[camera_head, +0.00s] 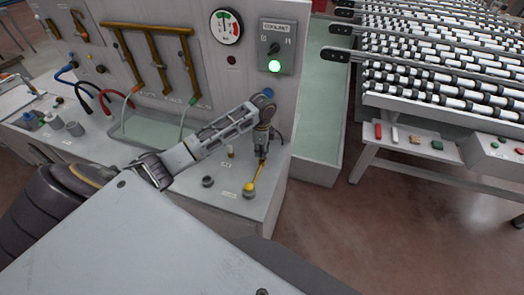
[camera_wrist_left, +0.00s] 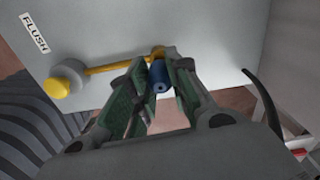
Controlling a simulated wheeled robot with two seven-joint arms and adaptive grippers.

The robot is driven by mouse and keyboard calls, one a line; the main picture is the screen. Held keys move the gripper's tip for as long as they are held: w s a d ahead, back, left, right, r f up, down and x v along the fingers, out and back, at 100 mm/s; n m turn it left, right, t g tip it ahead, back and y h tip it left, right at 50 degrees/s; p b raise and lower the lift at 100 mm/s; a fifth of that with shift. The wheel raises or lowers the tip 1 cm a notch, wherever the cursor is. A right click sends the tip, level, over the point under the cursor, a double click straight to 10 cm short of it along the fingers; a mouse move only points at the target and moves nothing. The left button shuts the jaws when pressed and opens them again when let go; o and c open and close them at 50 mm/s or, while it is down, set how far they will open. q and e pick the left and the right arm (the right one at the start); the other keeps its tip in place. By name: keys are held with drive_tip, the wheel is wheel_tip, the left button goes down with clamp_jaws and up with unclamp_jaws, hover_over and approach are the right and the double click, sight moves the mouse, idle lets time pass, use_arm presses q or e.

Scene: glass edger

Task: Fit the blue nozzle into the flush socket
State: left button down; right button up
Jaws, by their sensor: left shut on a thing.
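My left gripper (camera_head: 262,152) reaches over the right end of the grey counter, pointing down. In the left wrist view its fingers (camera_wrist_left: 158,92) are closed around the blue nozzle (camera_wrist_left: 159,76), a short blue cylinder with a hole in its visible end. A yellow bar (camera_wrist_left: 110,65) runs from a grey round base with a yellow knob (camera_wrist_left: 60,88) to a yellow end just behind the nozzle. I cannot tell whether the nozzle touches it. A FLUSH label (camera_wrist_left: 34,32) lies near the knob. The flush socket cannot be made out clearly. My right gripper is out of view.
The counter (camera_head: 220,212) carries a dark ring (camera_head: 208,181) left of the yellow bar. A sunken basin (camera_head: 150,128) and several hoses lie farther left. The coolant panel (camera_head: 277,45) stands behind. A water trough (camera_head: 322,110) and roller conveyor (camera_head: 440,75) are at right.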

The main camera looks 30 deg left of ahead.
use_arm(q)
drive_tip(key=shift+f, duration=1.5)
idle(0.5)
drive_tip(key=c, duration=1.3)
unclamp_jaws()
drive_tip(key=shift+o, duration=0.2)
drive_tip(key=shift+r, duration=6)
drive_tip(key=shift+f, duration=0.1)
